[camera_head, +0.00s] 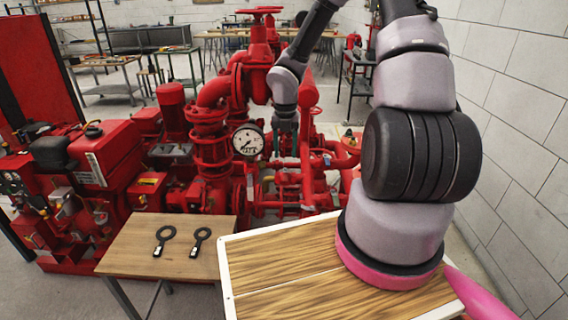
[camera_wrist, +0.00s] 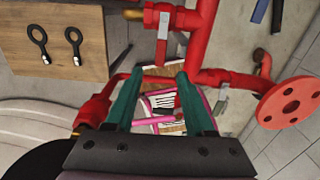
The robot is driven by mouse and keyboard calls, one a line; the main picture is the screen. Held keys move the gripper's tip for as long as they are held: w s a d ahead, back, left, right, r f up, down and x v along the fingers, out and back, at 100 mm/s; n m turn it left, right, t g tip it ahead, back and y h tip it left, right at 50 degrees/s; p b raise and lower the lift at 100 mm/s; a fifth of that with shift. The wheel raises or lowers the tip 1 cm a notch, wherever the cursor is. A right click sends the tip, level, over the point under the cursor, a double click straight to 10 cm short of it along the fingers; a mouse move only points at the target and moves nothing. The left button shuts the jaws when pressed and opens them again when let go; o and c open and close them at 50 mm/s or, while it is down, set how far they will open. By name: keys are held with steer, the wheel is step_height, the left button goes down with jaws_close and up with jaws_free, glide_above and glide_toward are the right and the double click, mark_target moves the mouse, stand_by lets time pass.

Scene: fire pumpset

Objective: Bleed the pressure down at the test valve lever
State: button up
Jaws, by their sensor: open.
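My gripper (camera_head: 281,148) hangs fingers-down in front of the red pump pipework in the head view. In the wrist view its two green fingers (camera_wrist: 158,78) are spread, with nothing between the tips. A second silver lever (camera_wrist: 221,103) sits under the pipe to the right of the right finger. I cannot tell which is the test valve lever. Both appear apart from the fingers. The pressure gauge (camera_head: 248,140) is left of the gripper in the head view.
A wooden table (camera_head: 140,240) with two black ring-ended tools (camera_head: 164,240) stands at the left front. Red pipes (camera_wrist: 205,30) and a round flange (camera_wrist: 291,103) crowd the gripper's right side. A block wall (camera_head: 510,120) bounds the right.

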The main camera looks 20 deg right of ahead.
step_height(320, 180, up, 3)
steer(key=shift+f, duration=0.2)
steer(key=s+d+r+m+t+h, duration=0.1)
steer(key=s+d+r+m, duration=0.15)
steer(key=r+m, duration=0.6)
steer(key=s+d+r+m+t+h, duration=0.1)
steer(key=s+d+r+m, duration=0.15)
steer(key=r+m, duration=0.6)
steer(key=s+a+r+m+t+y, duration=0.2)
steer(key=s+r+m, duration=0.5)
steer(key=m, duration=0.3)
steer(key=s+a+r+m+t+y, duration=0.1)
steer(key=s+r+m+t+y, duration=0.1)
steer(key=s+r+m, duration=0.5)
step_height(320, 180, up, 3)
steer(key=m+t, duration=0.1)
steer(key=m, duration=0.1)
steer(key=shift+s+a+m, duration=0.35)
steer(key=shift+s+m, duration=0.05)
